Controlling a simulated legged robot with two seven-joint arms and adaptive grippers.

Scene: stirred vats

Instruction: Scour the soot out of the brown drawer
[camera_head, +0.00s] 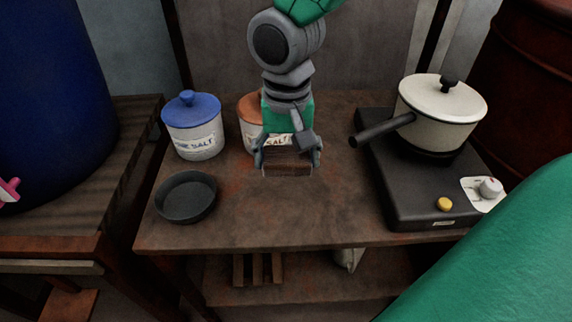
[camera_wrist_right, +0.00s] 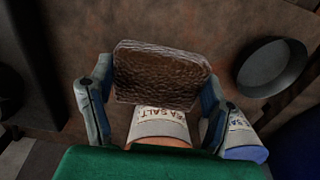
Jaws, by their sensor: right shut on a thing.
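My right gripper (camera_head: 289,160) is shut on a brown block (camera_head: 287,170) with a rough, crinkled face. In the right wrist view the block (camera_wrist_right: 160,72) sits between the two fingers. It is over the middle of the brown table; I cannot tell whether it touches the top. A white jar with an orange-brown lid (camera_head: 250,108) stands just behind the gripper and is partly hidden by it. Its "SEA SALT" label (camera_wrist_right: 163,117) shows in the wrist view. I see no brown drawer and cannot make out soot. My left gripper is not in view.
A blue-lidded jar (camera_head: 193,128) and a dark shallow pan (camera_head: 186,197) stand at the table's left. A black hotplate (camera_head: 400,200) with a lidded cream saucepan (camera_head: 440,112) stands at right, its handle pointing left. The table's front middle (camera_head: 290,220) is clear.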

